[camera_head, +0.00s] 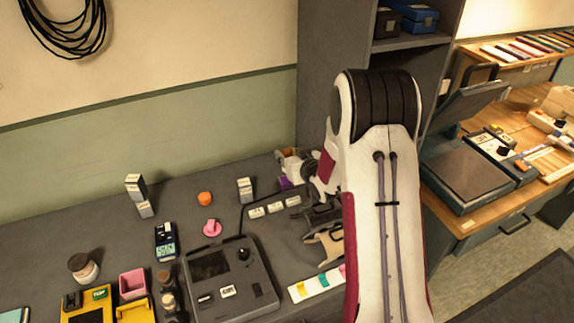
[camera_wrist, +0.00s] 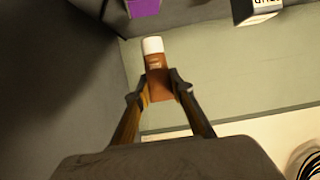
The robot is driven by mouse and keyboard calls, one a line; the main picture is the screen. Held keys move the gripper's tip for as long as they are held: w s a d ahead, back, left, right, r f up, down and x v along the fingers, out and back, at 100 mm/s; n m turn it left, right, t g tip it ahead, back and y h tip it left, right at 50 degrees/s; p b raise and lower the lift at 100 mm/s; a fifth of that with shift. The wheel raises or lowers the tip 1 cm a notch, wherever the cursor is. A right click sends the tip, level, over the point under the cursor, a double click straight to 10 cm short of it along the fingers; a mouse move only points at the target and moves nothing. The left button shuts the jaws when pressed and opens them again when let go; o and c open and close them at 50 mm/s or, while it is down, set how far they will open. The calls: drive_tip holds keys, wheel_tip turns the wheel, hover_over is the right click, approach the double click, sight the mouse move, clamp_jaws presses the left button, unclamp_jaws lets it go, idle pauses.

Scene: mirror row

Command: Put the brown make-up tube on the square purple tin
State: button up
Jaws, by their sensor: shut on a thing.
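My gripper (camera_wrist: 160,86) is shut on the brown make-up tube (camera_wrist: 158,77), seen in the wrist view. The tube has a white cap, which points away from the gripper. The square purple tin (camera_wrist: 144,7) shows at the top edge of the wrist view, partly cut off and apart from the tube. In the head view a small purple patch of the tin (camera_head: 285,183) shows at the back of the grey counter, beside my wrist. My arm hides much of that area there, and I cannot make out the tube.
A white-and-dark box (camera_head: 245,189) stands left of the tin; an orange piece (camera_head: 205,198) and a pink piece (camera_head: 212,228) lie farther left. A grey control panel (camera_head: 230,280) is in front. A tall grey cabinet (camera_head: 330,70) rises behind my arm.

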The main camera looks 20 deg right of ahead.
drive_tip(key=shift+f, duration=0.15)
drive_tip(key=shift+f, duration=1.85)
drive_tip(key=shift+f, duration=0.1)
drive_tip(key=o, duration=1)
drive_tip(key=v, duration=1.2)
drive_tip(key=shift+r, duration=0.2)
